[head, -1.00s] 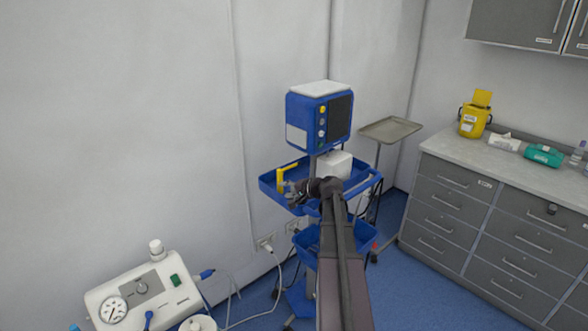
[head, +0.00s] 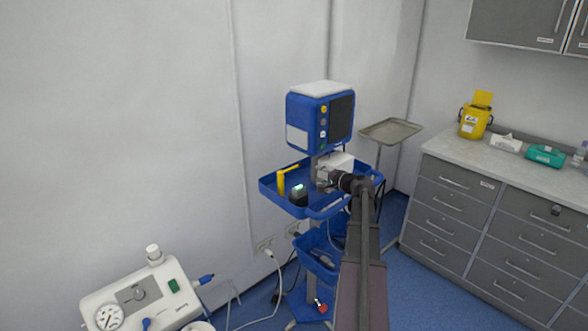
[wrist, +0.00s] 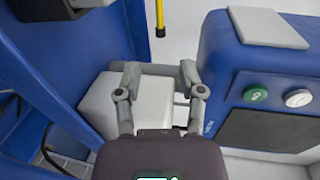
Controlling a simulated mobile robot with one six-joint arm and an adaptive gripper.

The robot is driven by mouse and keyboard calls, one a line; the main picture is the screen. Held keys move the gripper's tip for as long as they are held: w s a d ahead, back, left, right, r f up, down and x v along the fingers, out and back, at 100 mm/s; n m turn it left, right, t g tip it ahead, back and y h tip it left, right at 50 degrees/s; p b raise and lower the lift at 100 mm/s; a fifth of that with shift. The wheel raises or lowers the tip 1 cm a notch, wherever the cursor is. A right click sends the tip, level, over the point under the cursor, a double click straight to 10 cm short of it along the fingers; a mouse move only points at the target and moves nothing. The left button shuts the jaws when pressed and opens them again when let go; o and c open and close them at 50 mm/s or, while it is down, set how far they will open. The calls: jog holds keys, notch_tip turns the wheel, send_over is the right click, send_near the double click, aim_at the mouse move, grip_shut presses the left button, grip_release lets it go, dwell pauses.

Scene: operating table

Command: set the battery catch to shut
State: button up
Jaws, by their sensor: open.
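A white box (head: 336,161) sits at the right of the blue tray, below the blue monitor (head: 320,117). In the wrist view the white box (wrist: 150,103) lies between and beyond the fingers of my gripper (wrist: 160,78). The fingers are apart with nothing held; whether they touch the box I cannot tell. In the head view my gripper (head: 324,179) is at the box's front left. I cannot make out a battery catch for certain; a small grey part (wrist: 181,99) shows beside the box, near the right finger.
The blue tray (head: 268,186) also holds a yellow upright piece (head: 281,183) and a dark device with a green light (head: 299,196). The monitor (wrist: 262,85) with green and white buttons stands close right of my gripper. A grey stand tray (head: 390,131) is behind.

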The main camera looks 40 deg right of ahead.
aim_at(295, 167)
jog(key=b+x, duration=0.2)
jog(key=x, duration=1.2)
jog(key=shift+a+b, duration=0.1)
jog(key=shift+b, duration=0.25)
jog(key=shift+s, duration=0.1)
grip_shut()
